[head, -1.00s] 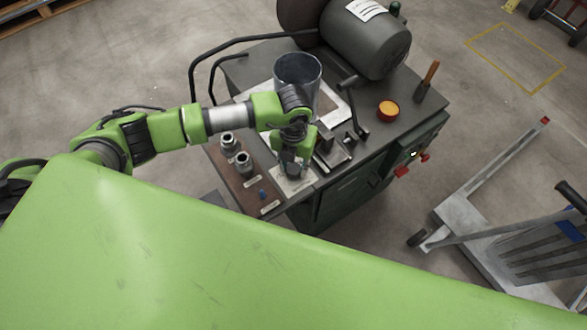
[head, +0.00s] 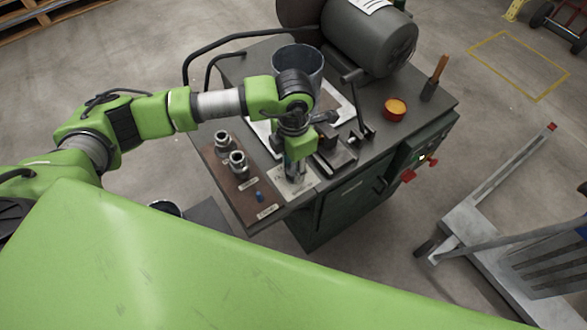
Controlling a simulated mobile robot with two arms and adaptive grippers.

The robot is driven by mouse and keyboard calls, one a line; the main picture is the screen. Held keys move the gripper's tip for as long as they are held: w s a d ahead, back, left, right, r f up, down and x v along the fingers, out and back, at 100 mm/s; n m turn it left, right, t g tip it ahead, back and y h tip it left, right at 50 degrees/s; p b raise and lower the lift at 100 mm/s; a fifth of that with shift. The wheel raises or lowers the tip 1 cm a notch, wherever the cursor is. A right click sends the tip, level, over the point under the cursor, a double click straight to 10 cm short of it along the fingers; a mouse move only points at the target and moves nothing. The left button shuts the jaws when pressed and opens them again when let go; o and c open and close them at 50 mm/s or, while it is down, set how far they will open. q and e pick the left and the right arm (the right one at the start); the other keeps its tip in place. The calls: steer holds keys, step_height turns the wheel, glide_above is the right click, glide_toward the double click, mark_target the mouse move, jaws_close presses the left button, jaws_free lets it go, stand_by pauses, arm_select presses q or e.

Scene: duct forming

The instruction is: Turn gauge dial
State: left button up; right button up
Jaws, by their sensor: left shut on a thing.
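My left gripper (head: 294,174) points down at the front of the machine top, over a small pale plate (head: 303,184) with markings. Its fingers are shut on the gauge dial, which they and the wrist mostly hide, so I cannot read its position. My right gripper is not in view.
The dark machine top (head: 375,133) carries a metal cylinder (head: 298,62), a motor (head: 368,45), an orange-topped round part (head: 395,108) and a wooden-handled tool (head: 438,70). Two metal fittings (head: 238,162) stand on a brown board (head: 228,182) left of the gripper. A cart (head: 490,240) stands at right.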

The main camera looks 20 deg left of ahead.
mark_target(294, 169)
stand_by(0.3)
arm_select(q)
steer(key=o, duration=1.1)
step_height(294, 169, up, 12)
steer(key=shift+r, duration=0.1)
stand_by(0.4)
